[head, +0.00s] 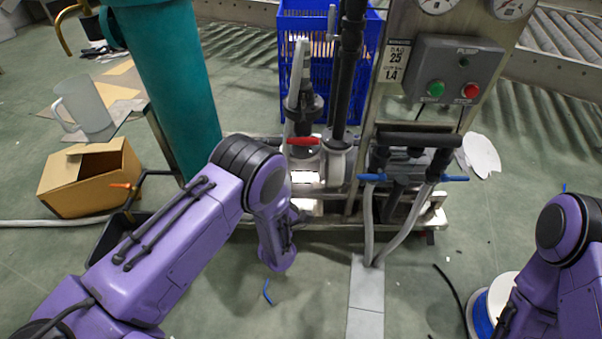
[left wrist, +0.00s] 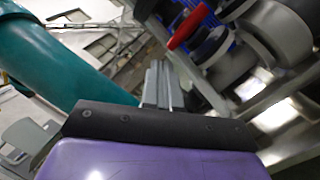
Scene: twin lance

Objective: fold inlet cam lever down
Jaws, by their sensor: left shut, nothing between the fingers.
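A red lever (head: 303,141) lies roughly level across the grey and black pipe fitting (head: 305,108) on the skid; it also shows in the left wrist view (left wrist: 188,28). Blue levers (head: 371,177) sit on the lower hose couplings to its right. I cannot tell which of these is the inlet cam lever. My left gripper (left wrist: 160,72) is shut and empty, pointing toward the skid below and left of the red lever in its wrist view. In the head view my left wrist mostly hides it. My right arm shows at the right edge, its gripper out of view.
A control box (head: 455,80) with green and red buttons stands right of the pipes. A blue crate (head: 290,55) is behind; a cardboard box (head: 90,178) and jug (head: 82,103) are left. Hoses run down the front.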

